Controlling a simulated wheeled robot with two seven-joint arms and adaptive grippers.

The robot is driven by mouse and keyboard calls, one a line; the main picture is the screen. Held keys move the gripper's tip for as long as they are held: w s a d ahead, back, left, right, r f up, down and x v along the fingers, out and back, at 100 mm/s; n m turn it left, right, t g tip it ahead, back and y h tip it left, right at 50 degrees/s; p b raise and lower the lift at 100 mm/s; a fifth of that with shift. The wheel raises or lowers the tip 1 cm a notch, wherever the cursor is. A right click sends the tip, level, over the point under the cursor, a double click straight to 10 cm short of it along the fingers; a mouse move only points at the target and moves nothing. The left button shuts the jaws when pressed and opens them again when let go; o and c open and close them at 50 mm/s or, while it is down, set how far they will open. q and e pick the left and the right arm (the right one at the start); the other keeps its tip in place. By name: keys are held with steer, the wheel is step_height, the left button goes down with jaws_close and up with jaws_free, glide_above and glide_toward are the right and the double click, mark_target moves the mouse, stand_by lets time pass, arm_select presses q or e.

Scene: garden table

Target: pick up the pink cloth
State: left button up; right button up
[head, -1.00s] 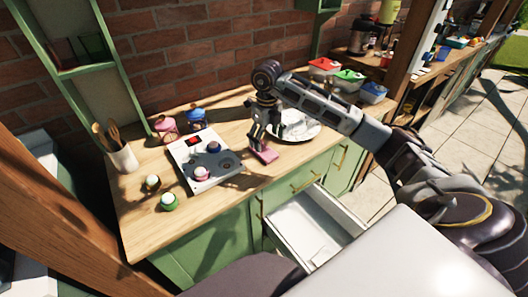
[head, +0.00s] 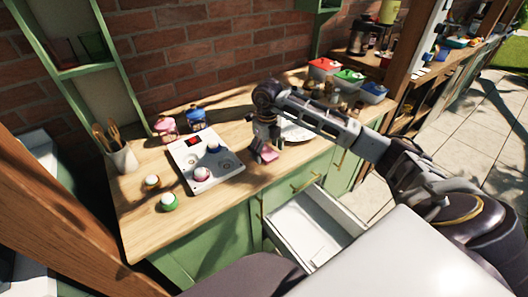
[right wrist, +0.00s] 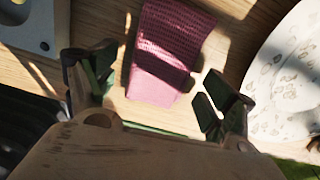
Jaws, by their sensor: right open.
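The pink cloth (head: 267,154) lies flat on the wooden counter near its front edge, partly hidden by my right gripper in the head view. In the right wrist view the cloth (right wrist: 170,52) is a folded, textured piece, partly in shade. My right gripper (head: 268,147) is just above the cloth, pointing down. In the right wrist view its two fingers (right wrist: 156,88) are spread apart, one to each side of the cloth's near end, with nothing between them held. My left gripper is not in view.
A white plate (right wrist: 290,85) lies close to the right of the cloth. An open white drawer (head: 305,237) juts out below the counter's front. Lidded boxes (head: 348,78) stand at the back right.

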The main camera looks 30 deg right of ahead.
mark_target(267, 150)
stand_by(0.4)
steer(key=c, duration=0.8)
steer(key=shift+r, duration=0.15)
steer(key=shift+r, duration=0.55)
step_height(267, 150, up, 7)
steer(key=shift+r, duration=0.15)
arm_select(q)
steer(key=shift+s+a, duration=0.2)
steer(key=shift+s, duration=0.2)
arm_select(e)
steer(key=shift+r, duration=0.65)
steer(key=shift+f, duration=0.1)
